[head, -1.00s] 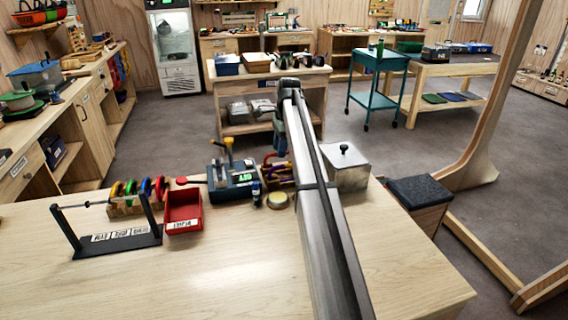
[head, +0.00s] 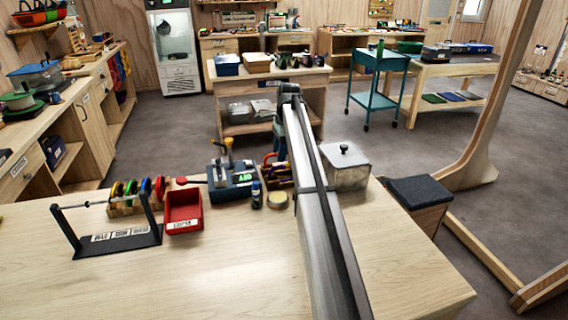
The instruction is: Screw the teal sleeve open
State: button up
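I cannot make out a teal sleeve in the head view. A small wooden holder with reddish and dark looped pieces (head: 277,172), perhaps carabiners, stands on the bench beside my arm and is partly covered by it. The pieces are too small to tell apart. My arm runs from the bottom edge up past the bench's back edge, and a blue-grey link of it bends down behind. My gripper is hidden behind the arm, so I cannot see its fingers or whether it holds anything.
The front is clear.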

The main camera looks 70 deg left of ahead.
jog(key=shift+f, duration=0.6)
jog(key=shift+d, duration=0.75)
jog(key=shift+w+r, duration=0.1)
jog(key=shift+r, duration=1.35)
jog(key=shift+a, duration=0.75)
